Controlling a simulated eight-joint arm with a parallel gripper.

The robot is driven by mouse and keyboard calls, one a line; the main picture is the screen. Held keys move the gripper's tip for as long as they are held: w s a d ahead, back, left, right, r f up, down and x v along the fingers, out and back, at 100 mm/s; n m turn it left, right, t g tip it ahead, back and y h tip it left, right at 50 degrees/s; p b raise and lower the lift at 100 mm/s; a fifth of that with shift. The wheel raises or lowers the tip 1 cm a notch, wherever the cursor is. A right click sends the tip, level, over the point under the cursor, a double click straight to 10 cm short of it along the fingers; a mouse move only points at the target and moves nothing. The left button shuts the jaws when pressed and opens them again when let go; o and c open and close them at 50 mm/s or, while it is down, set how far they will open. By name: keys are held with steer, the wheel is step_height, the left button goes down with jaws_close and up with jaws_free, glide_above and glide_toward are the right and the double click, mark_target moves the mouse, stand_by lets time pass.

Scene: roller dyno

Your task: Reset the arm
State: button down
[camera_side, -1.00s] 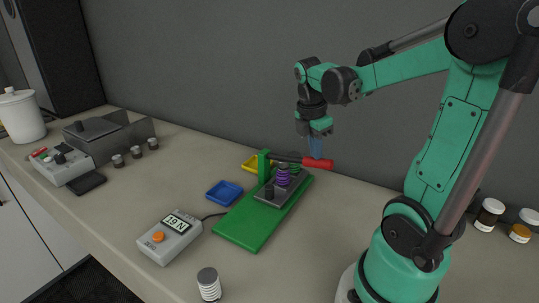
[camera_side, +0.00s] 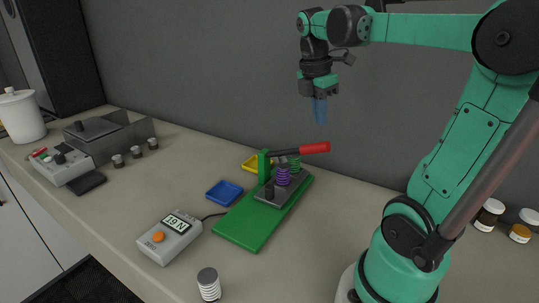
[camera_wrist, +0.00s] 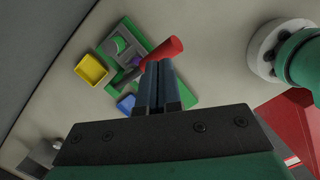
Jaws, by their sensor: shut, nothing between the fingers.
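My gripper (camera_side: 320,110) hangs in the air above the bench, its blue fingers pointing down. It is shut and empty, and it is apart from the red lever handle (camera_side: 315,147) below it. In the wrist view the closed fingers (camera_wrist: 157,75) show in the middle, with the red handle (camera_wrist: 163,52) beyond them. The lever belongs to a green press stand (camera_side: 250,225). A purple spring (camera_side: 282,175) stands under the lever, and a green spring shows behind it.
A blue tray (camera_side: 224,193) and a yellow tray (camera_side: 252,165) lie beside the stand. A grey meter (camera_side: 169,238) reads 19 N. A white spring (camera_side: 208,285) stands at the front edge. Jars (camera_side: 488,214) stand at the right, behind my base. The grey wall is close behind.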

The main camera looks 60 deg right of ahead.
steer(key=w+a+f+m+t, duration=0.1)
steer(key=a+f+m+t, duration=0.1)
steer(key=a+m, duration=0.2)
steer(key=w+a+f+m+t+y, duration=0.1)
steer(key=w+a+f+m+t, duration=0.1)
steer(key=a, duration=0.6)
steer(key=w+a+f+m+t+y, duration=0.1)
steer(key=w+a+f+m+t, duration=0.1)
steer(key=a+m+t, duration=0.2)
steer(key=a+m, duration=0.2)
steer(key=shift+w+a+f, duration=0.25)
steer(key=shift+a+f, duration=0.05)
steer(key=shift+a, duration=0.1)
